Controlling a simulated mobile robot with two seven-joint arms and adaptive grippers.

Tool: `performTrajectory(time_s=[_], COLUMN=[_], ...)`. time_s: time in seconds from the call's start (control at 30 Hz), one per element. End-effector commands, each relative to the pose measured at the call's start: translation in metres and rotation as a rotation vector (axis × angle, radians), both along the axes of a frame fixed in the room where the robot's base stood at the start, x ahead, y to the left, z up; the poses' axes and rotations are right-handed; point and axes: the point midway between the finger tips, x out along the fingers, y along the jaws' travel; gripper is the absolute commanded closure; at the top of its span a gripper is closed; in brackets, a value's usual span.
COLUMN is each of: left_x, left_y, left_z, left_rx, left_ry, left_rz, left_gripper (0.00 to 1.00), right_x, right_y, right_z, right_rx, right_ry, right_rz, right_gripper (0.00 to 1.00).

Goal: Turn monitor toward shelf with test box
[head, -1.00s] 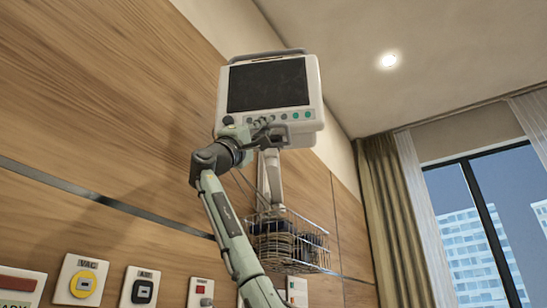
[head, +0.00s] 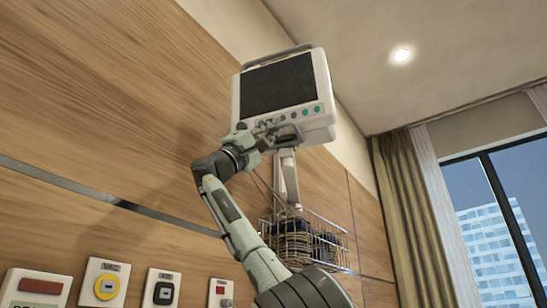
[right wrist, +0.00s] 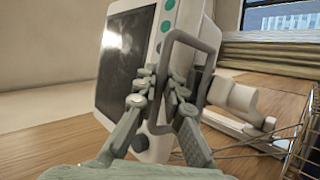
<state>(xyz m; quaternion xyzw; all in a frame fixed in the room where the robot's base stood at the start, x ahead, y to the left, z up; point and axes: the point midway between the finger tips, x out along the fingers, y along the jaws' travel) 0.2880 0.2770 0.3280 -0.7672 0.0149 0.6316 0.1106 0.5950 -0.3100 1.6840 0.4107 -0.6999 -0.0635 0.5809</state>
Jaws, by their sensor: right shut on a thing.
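The monitor (head: 278,86) is a white box with a dark screen, a row of buttons and a grey top handle. It sits on a white wall arm (head: 286,178), and its screen faces down and a little left in the head view. My right gripper (head: 268,136) is at its lower front edge. In the right wrist view, my right gripper's fingers (right wrist: 172,88) are closed on a grey loop handle (right wrist: 207,50) on the monitor (right wrist: 140,75). My left gripper, the shelf and the test box are not in view.
A wire basket (head: 318,243) with coiled cable hangs under the monitor, close to my right arm. Wall outlets (head: 105,282) line the wood panel at lower left. A curtain (head: 410,215) and window stand at right. The space right of the monitor looks clear.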

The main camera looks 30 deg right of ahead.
Motion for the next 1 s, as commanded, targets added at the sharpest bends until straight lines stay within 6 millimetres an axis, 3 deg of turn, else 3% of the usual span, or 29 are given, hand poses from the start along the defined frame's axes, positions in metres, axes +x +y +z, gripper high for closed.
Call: performTrajectory(time_s=[0.17, 0.2, 0.37, 0.77, 1.0], left_x=[0.000, 0.000, 0.000, -0.001, 0.000], left_y=[0.000, 0.000, 0.000, 0.001, 0.000], left_z=[0.000, 0.000, 0.000, 0.000, 0.000], left_rx=[0.000, 0.000, 0.000, 0.002, 0.001], left_ry=[0.000, 0.000, 0.001, 0.002, 0.001], left_rz=[0.000, 0.000, 0.000, -0.002, -0.001], left_gripper=[0.60, 0.60, 0.60, 0.60, 0.60], right_x=[0.000, 0.000, 0.000, 0.001, 0.002], right_y=[0.001, 0.001, 0.001, 0.003, 0.017], right_z=[0.002, 0.002, 0.002, -0.002, -0.021], right_rx=[-0.004, -0.004, -0.004, -0.002, -0.003], right_ry=[0.002, 0.002, 0.002, 0.001, 0.000], right_rz=[0.002, 0.002, 0.002, 0.002, 0.004], right_gripper=[1.00, 0.90, 0.70, 0.69, 0.69])
